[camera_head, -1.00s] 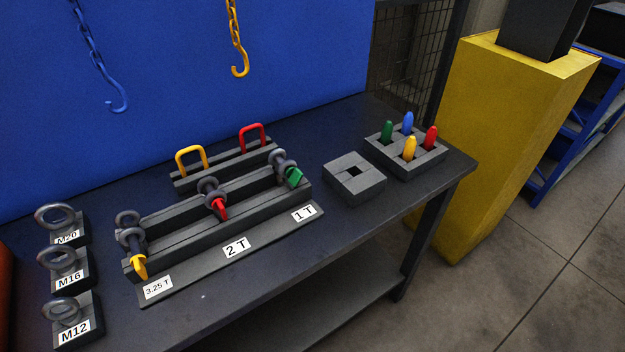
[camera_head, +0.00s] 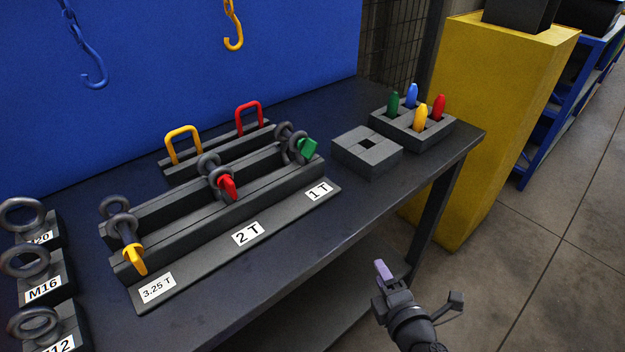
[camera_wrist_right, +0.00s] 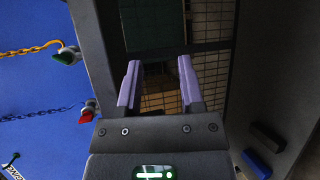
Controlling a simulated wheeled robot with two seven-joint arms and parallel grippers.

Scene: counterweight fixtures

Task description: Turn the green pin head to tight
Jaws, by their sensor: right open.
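The green pin head (camera_head: 307,147) sits on the dark shackle (camera_head: 287,142) at the right end of the long rail, behind the 1 T label (camera_head: 319,191). It projects towards the front of the bench and looks tilted. A green piece (camera_wrist_right: 68,57) at the upper left of the right wrist view looks like the same head. My right gripper (camera_head: 420,284) is open and empty in front of the bench's front edge, apart from the pin. Its purple fingers (camera_wrist_right: 158,80) stand apart in the right wrist view. My left gripper is not in view.
A red pin head (camera_head: 227,186) and a yellow one (camera_head: 134,259) project from the same rail. A square block (camera_head: 367,158) and a holder (camera_head: 410,139) with several coloured pegs stand at right. Eye bolts stand at left. The bench front is clear.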

